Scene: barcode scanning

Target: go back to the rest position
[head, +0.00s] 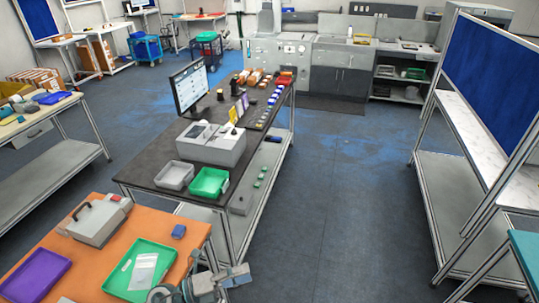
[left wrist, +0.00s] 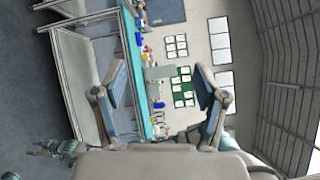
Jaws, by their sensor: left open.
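My left gripper (head: 222,278) shows at the bottom of the head view, just right of the orange-topped table (head: 85,265). In the left wrist view my left gripper (left wrist: 162,85) has its two fingers wide apart, with nothing between them. The wrist picture is turned sideways and looks out over the room, with a teal bench edge (left wrist: 130,30) behind the fingers. My right gripper is in neither view.
The orange table carries a green tray (head: 118,278) holding a clear bag, a purple tray (head: 30,278) and a grey case (head: 98,220). A dark workbench (head: 145,172) with a monitor (head: 190,88) stands ahead. Open floor (head: 335,215) lies to the right.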

